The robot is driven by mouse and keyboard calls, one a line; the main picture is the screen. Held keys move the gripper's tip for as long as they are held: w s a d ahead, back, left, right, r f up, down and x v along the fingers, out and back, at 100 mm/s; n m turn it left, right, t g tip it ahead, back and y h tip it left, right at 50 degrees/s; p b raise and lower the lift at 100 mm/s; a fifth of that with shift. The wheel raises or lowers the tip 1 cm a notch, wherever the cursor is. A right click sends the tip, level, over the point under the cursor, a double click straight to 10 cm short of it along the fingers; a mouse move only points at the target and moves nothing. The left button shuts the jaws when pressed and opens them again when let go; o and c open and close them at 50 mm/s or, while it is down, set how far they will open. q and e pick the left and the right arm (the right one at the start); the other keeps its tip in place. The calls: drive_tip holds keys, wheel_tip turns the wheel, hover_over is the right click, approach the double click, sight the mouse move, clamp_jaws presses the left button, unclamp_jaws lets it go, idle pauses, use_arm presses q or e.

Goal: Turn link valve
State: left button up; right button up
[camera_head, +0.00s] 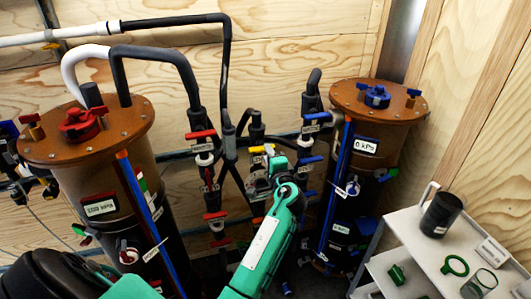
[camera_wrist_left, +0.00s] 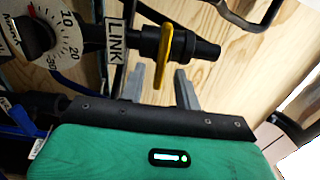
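The link valve has a yellow lever handle (camera_wrist_left: 167,50) on a black pipe, beside a white LINK label (camera_wrist_left: 115,40) in the left wrist view. The handle points down in that picture, toward my left gripper. My left gripper (camera_wrist_left: 175,75) has its two grey fingers apart, with bare wood showing between them. My right gripper is not in view.
A filter canister with a red cap (camera_head: 80,124) stands left, and one with a blue cap (camera_head: 377,96) right. Red and blue valve handles (camera_head: 200,134) crowd the pipes around the gripper. A grey shelf (camera_head: 405,235) with loose parts stands at lower right.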

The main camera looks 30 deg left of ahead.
use_arm(q)
drive_tip(key=b+v, duration=0.2)
drive_tip(key=v, duration=0.7)
drive_tip(key=shift+s+d, duration=0.2)
drive_tip(key=shift+d, duration=0.1)
